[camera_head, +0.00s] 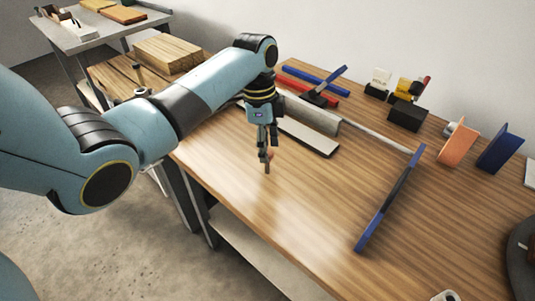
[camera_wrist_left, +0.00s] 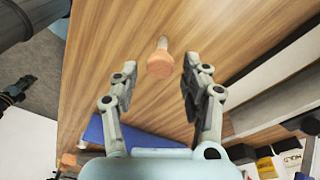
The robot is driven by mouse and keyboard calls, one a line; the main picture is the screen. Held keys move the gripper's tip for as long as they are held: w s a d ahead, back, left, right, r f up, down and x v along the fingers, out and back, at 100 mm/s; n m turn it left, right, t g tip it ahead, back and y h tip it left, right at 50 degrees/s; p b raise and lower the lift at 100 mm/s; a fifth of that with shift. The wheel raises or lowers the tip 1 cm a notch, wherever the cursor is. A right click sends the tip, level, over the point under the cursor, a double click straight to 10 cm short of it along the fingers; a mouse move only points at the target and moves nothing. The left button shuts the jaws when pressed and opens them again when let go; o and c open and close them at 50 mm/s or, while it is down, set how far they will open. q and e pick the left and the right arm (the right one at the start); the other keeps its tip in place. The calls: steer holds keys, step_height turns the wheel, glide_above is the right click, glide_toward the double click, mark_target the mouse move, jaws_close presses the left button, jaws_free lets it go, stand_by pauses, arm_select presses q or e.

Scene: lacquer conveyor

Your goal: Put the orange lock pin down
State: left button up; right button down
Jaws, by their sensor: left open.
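The orange lock pin (camera_wrist_left: 160,66) has a round orange head and a pale shaft, and shows over the wooden table top in the left wrist view. My left gripper (camera_wrist_left: 160,80) is open, with one finger on each side of the pin and visible gaps between. In the head view my left gripper (camera_head: 265,165) points down over the left part of the table. Only a small orange bit of the pin (camera_head: 271,154) shows there, mostly hidden by the fingers. I cannot tell whether the pin stands or lies.
A grey metal rail (camera_head: 312,115) lies behind the gripper. A long blue bar (camera_head: 385,208) lies to the right. An orange block (camera_head: 458,146), a blue block (camera_head: 500,152) and a black box (camera_head: 407,116) stand at the back. The table's front middle (camera_head: 310,215) is clear.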

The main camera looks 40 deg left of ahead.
arm_select(q)
step_height(320, 180, up, 8)
steer(key=a, duration=0.1)
steer(key=shift+r, duration=0.2)
stand_by(0.4)
